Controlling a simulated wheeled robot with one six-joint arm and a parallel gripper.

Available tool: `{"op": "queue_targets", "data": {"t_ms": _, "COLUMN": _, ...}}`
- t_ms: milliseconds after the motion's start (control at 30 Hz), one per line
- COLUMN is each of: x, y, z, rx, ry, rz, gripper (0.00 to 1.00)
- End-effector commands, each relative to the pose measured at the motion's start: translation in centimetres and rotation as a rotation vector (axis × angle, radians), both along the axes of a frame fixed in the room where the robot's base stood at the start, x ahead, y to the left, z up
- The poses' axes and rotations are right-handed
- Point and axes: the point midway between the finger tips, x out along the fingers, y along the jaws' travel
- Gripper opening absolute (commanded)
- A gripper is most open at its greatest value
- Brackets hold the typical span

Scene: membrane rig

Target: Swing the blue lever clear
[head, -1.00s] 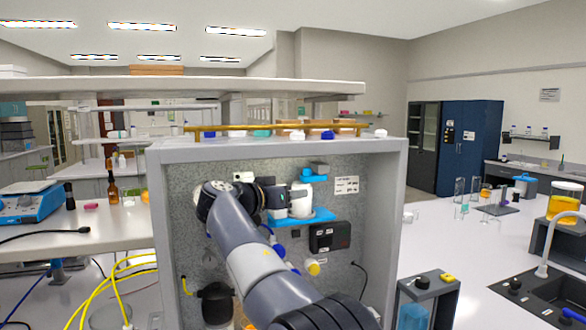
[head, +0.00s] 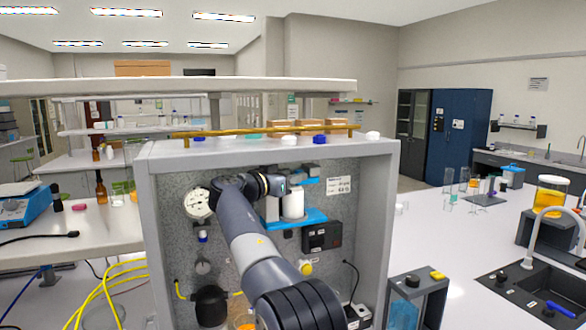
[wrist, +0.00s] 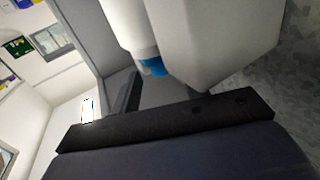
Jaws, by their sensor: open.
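A white cylinder (head: 293,203) stands on a blue bracket (head: 308,220) inside the grey rig cabinet (head: 264,151). Blue pieces (head: 308,181) show at its top; I cannot tell which blue part is the lever. My gripper (head: 286,187) is open, at the cylinder's upper left, with its fingertips partly hidden by the arm. In the wrist view a dark jaw bar (wrist: 165,122) crosses the frame. Just beyond it are a white rounded part, a pale block (wrist: 215,45) and a small blue piece (wrist: 153,67). I cannot tell whether they touch the gripper.
A black box (head: 322,236) is mounted right of and below the bracket. A round white dial (head: 199,203) is on the panel at left. A yellow knob (head: 305,268) and black pot (head: 210,306) sit lower. The cabinet's side walls bound the space.

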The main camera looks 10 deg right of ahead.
Motion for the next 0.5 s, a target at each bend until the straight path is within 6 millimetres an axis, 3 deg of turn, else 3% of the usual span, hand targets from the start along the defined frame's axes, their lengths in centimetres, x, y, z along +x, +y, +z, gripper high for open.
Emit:
{"op": "queue_targets", "data": {"t_ms": 400, "x": 0.71, "y": -0.95, "z": -0.03, "rx": 0.0, "ry": 0.0, "rz": 0.0, "gripper": 0.43}}
{"op": "queue_targets", "data": {"t_ms": 500, "x": 0.69, "y": -0.93, "z": -0.03, "rx": 0.0, "ry": 0.0, "rz": 0.0, "gripper": 0.37}}
